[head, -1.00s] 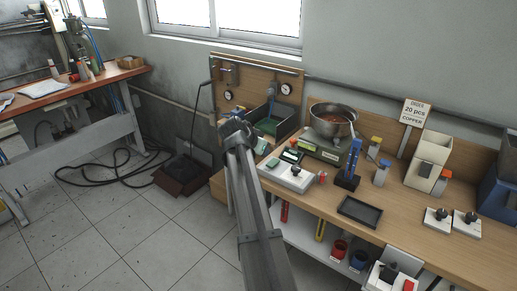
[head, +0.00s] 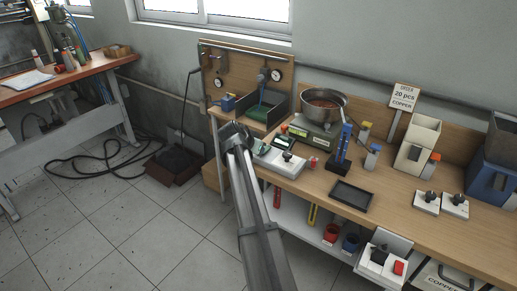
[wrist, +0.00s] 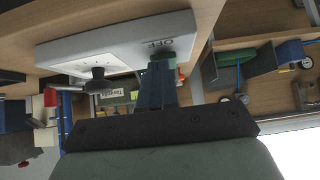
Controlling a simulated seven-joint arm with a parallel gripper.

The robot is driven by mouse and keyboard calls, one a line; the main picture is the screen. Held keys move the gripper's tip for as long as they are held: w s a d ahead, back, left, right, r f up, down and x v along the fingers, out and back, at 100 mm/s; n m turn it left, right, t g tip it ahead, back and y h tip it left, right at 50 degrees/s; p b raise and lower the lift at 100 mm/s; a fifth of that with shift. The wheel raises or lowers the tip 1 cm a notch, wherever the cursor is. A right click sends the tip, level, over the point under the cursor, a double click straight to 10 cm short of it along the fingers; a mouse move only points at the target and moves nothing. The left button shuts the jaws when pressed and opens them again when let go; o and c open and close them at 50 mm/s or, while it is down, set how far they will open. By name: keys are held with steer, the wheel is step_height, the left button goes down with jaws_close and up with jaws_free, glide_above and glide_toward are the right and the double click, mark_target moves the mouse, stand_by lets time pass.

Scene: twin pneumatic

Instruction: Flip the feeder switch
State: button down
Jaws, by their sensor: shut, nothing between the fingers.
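The white control box (head: 275,160) stands at the left end of the wooden bench, in front of the metal bowl feeder. In the wrist view, which is upside down, the white box (wrist: 120,45) fills the upper middle, with a black knob (wrist: 99,82) on its face and an "OFF" label (wrist: 160,42). In the head view, my arm partly hides this spot.
The metal bowl (head: 325,103) stands just behind the box. A blue upright rack (head: 344,148) and a black tray (head: 350,195) lie to the right. A green-lined bin (head: 263,112) is behind, under a board with gauges (head: 275,75).

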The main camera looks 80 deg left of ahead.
steer(key=shift+f, duration=0.1)
steer(key=shift+d+f, duration=0.1)
steer(key=shift+f, duration=0.4)
steer(key=shift+r, duration=0.15)
steer(key=shift+r, duration=0.7)
steer(key=shift+s+r, duration=0.1)
steer(key=shift+r, duration=0.15)
steer(key=v, duration=1.2)
steer(key=shift+s+d+r, duration=0.2)
steer(key=shift+r, duration=0.15)
